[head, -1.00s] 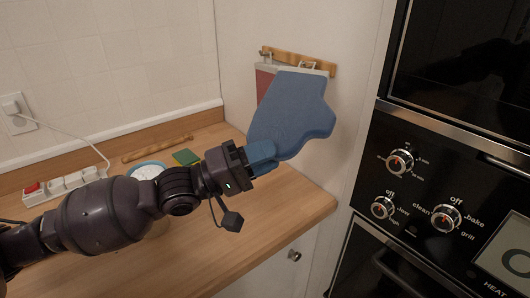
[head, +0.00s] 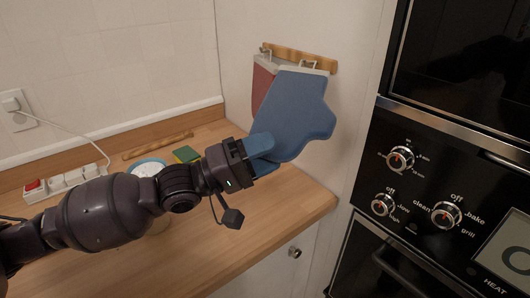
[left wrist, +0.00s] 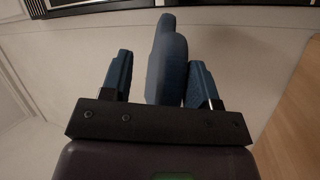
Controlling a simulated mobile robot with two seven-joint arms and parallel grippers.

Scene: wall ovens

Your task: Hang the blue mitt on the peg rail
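The blue mitt (head: 297,112) hangs at the wooden peg rail (head: 323,64) on the wall, its pale cuff up against the right-hand peg. A loop over the peg is too small to make out surely. My left gripper (head: 271,156) is at the mitt's lower left side, with its blue fingers spread apart. In the left wrist view the mitt (left wrist: 167,62) stands between the open fingers of the gripper (left wrist: 160,82), with a clear gap on the left and close to the right finger. Whether it touches that finger cannot be told. My right gripper is out of view.
A red mitt (head: 263,83) hangs on the rail's left side, partly behind the blue one. Wall ovens (head: 440,170) stand to the right. The counter (head: 275,215) below holds a power strip (head: 62,182), a rolling pin (head: 158,146), a sponge (head: 187,154) and a round white item (head: 149,168).

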